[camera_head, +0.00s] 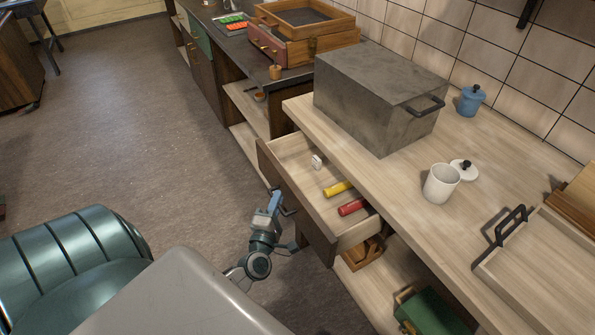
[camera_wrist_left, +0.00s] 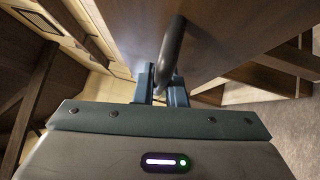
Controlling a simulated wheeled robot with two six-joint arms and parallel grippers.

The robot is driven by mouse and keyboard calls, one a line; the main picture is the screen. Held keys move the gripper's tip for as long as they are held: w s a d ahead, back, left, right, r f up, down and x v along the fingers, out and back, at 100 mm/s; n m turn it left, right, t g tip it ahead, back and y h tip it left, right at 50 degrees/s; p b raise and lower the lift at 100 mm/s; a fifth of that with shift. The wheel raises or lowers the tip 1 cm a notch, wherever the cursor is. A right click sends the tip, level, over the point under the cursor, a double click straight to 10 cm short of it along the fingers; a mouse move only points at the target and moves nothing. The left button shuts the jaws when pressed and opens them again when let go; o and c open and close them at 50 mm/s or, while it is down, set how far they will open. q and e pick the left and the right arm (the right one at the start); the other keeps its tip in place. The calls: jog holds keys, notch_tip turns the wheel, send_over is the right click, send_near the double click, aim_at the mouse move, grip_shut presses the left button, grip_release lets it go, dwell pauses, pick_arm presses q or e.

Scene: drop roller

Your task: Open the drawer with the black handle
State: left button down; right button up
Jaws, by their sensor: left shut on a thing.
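The drawer (camera_head: 300,163) under the light wooden counter stands pulled out, with its dark wooden front facing the floor side. In the head view the handle is mostly hidden by the gripper. My right gripper is not in view.
A grey stone-like box (camera_head: 375,95) with a black handle, a white cup (camera_head: 441,183), a blue pot (camera_head: 471,101) and a tray (camera_head: 550,270) stand on the counter. Below are a wooden crate (camera_head: 362,255) and a green box (camera_head: 432,312). Floor (camera_head: 150,130) to the left is clear.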

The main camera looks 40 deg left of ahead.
pick_arm(q)
jog(key=s+a, duration=0.3)
jog(key=s, duration=0.6)
jog(key=shift+a+p, duration=0.3)
jog(key=shift+a, duration=0.05)
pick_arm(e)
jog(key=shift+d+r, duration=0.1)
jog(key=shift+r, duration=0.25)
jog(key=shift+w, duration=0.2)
pick_arm(q)
jog(key=c, duration=1.8)
grip_release()
jog(key=shift+o, duration=0.2)
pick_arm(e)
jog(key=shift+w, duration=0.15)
pick_arm(q)
jog(key=shift+s, duration=0.1)
